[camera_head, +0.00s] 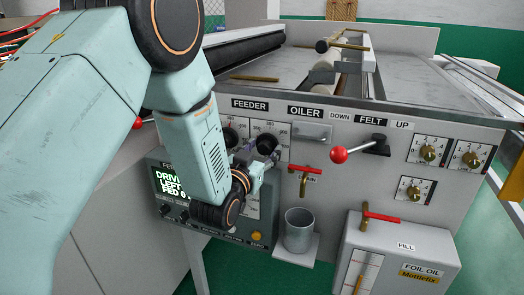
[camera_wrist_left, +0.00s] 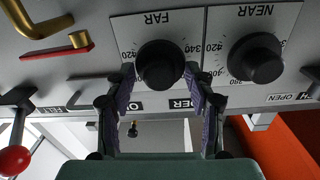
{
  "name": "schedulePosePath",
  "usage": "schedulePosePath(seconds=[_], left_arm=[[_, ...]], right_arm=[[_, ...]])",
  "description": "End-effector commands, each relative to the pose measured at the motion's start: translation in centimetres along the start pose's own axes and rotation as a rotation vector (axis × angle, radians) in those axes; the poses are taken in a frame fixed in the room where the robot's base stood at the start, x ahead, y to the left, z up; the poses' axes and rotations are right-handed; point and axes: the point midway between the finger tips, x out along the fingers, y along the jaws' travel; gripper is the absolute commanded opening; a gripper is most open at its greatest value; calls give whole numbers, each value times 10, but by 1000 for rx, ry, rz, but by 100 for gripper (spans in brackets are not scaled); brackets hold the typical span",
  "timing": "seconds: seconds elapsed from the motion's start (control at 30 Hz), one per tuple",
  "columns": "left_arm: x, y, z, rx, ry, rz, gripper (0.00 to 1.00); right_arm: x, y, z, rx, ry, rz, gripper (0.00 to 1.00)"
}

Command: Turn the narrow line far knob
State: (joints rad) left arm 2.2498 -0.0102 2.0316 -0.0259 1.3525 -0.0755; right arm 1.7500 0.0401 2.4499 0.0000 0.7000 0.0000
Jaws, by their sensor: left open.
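The far knob (camera_wrist_left: 160,65) is a round black knob on a white dial plate marked FAR. The wrist view shows the plate upside down. In the head view the far knob (camera_head: 267,143) is the right one of the two feeder knobs. My left gripper (camera_head: 256,161) is right in front of it, hiding part of the plate. In the left wrist view my left gripper (camera_wrist_left: 161,83) is open, one finger on each side of the far knob. I see a gap beside the knob, but cannot tell how deep the fingertips reach. My right gripper is not in view.
The near knob (camera_wrist_left: 256,60) sits close beside the far one. A red-handled tap (camera_head: 305,170), a red-ball lever (camera_head: 339,155) and a metal cup (camera_head: 299,230) are to the right. A control box with a green display (camera_head: 169,183) is below.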

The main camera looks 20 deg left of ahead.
Motion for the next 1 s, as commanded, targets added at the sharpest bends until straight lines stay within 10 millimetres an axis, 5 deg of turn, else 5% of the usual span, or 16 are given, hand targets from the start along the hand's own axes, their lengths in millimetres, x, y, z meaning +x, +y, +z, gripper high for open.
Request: schedulePosePath(seconds=[0.13,0.77,1.0], left_arm=[[0,0,0,0,0,0,53],[0,0,-1,0,3,1,0],[0,0,-2,24,3,1,0]], right_arm=[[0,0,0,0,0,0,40],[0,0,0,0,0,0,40],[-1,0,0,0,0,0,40]])
